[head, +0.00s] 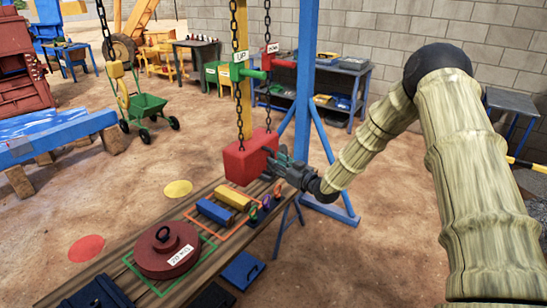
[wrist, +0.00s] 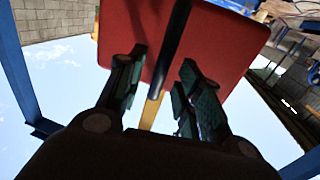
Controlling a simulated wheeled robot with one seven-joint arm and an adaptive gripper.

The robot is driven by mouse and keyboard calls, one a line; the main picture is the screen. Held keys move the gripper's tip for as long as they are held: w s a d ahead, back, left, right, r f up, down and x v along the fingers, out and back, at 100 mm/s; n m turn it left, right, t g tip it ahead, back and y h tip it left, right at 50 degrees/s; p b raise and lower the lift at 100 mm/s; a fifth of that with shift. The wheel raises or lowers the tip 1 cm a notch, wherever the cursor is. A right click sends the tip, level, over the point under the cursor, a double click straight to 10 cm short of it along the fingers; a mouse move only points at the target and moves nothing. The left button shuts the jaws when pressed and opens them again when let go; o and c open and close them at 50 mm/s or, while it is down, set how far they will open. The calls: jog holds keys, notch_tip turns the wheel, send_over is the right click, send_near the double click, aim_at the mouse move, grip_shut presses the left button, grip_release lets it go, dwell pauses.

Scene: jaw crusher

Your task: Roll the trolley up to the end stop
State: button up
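A red block (head: 250,157) hangs on two dark chains above the plank bench, and I cannot tell whether it is part of the trolley. My gripper (head: 277,158) is at its right side. In the wrist view the red block (wrist: 190,40) fills the top, and a dark rod (wrist: 168,55) shows between my gripper's two fingers (wrist: 160,95). The fingers are apart, with gaps visible beside the rod. A green wheeled cart (head: 147,106) stands on the ground at the left, far from my gripper. No overhead trolley or end stop can be made out.
The plank bench (head: 110,257) bears a dark red round weight (head: 165,252), a blue block (head: 215,212) and a yellow block (head: 231,195). A blue post (head: 306,80) stands just behind my gripper. Green "UP" and red "DOWN" handles are behind the chains. Open dirt lies left.

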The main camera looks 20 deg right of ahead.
jog(key=shift+p+x, duration=0.3)
jog(key=shift+x, duration=1.05)
grip_shut()
